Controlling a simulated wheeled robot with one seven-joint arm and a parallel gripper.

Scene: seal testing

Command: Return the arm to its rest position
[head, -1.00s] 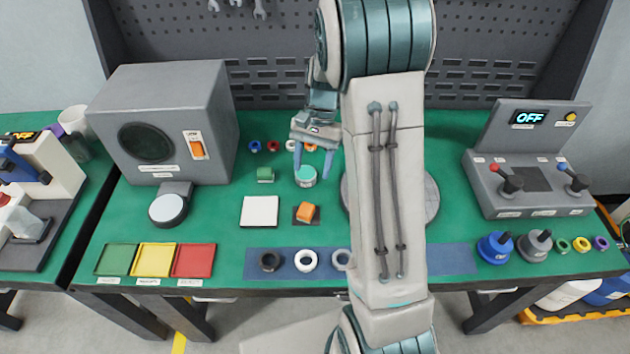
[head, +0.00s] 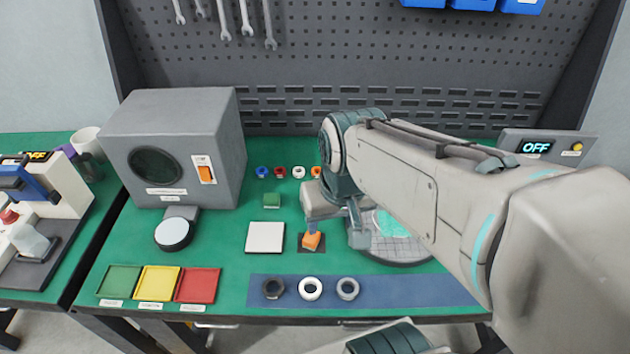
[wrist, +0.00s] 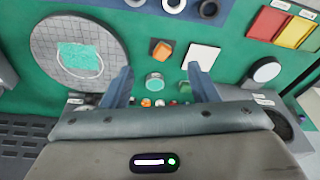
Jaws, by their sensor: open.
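My gripper (head: 335,236) is open and empty above the middle of the green bench, close to the orange block (head: 311,240) in the head view. My arm reaches in from the lower right and covers the right part of the bench. In the wrist view the two fingers of my gripper (wrist: 158,73) are spread wide with nothing held. A teal-topped jar (wrist: 155,82) shows between and beyond them. The jar is hidden behind my gripper in the head view.
A grey box with a round window (head: 178,140) stands at left. Green, yellow and red trays (head: 197,286) lie at the front left, and rings on a blue strip (head: 400,291) at the front. A round gridded plate (wrist: 50,40) lies beside the gripper. A pegboard rises behind.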

